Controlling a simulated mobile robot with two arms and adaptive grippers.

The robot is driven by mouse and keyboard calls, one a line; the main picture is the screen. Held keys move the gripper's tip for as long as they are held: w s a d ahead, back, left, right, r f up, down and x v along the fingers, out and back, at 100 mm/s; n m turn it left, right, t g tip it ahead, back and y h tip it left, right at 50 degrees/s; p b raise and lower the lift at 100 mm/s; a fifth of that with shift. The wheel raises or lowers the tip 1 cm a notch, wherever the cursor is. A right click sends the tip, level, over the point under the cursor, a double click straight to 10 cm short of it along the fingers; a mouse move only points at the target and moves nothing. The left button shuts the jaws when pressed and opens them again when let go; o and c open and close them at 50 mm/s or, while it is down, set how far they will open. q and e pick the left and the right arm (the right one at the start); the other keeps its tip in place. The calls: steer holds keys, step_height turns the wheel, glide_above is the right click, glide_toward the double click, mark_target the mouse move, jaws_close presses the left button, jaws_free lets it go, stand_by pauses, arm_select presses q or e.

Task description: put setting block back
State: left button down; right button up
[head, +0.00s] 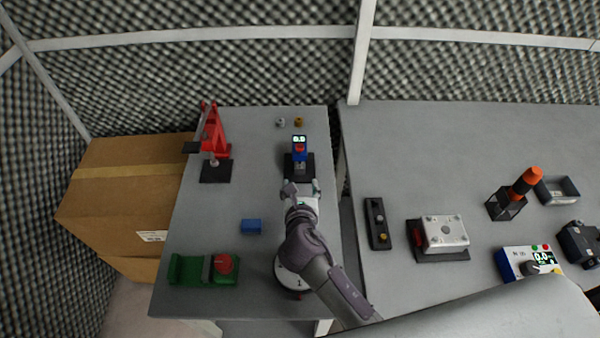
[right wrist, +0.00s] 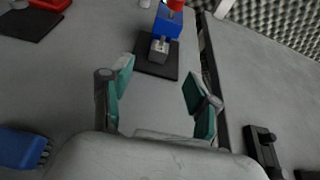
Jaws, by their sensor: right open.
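A small grey metal block (right wrist: 159,50), which looks like the setting block, sits on the black base plate (right wrist: 143,64) at the foot of a blue gauge (right wrist: 168,22). In the head view the gauge (head: 299,152) shows a lit display and a red part, and the grey block (head: 300,167) is small below it. My right gripper (right wrist: 157,88) is open and empty, just in front of the plate, its fingers apart and not touching the block. In the head view the right gripper (head: 301,187) points away toward the gauge. My left gripper is not in view.
A blue block (head: 251,226) lies left of my right arm. A second table (head: 450,150) at right holds several devices, beyond a narrow gap.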

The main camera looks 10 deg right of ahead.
mark_target(300, 167)
steer(key=b+x, duration=0.1)
steer(key=x, duration=1)
steer(key=shift+w+f, duration=0.25)
steer(key=shift+w, duration=0.05)
steer(key=shift+c, duration=0.3)
jaws_close()
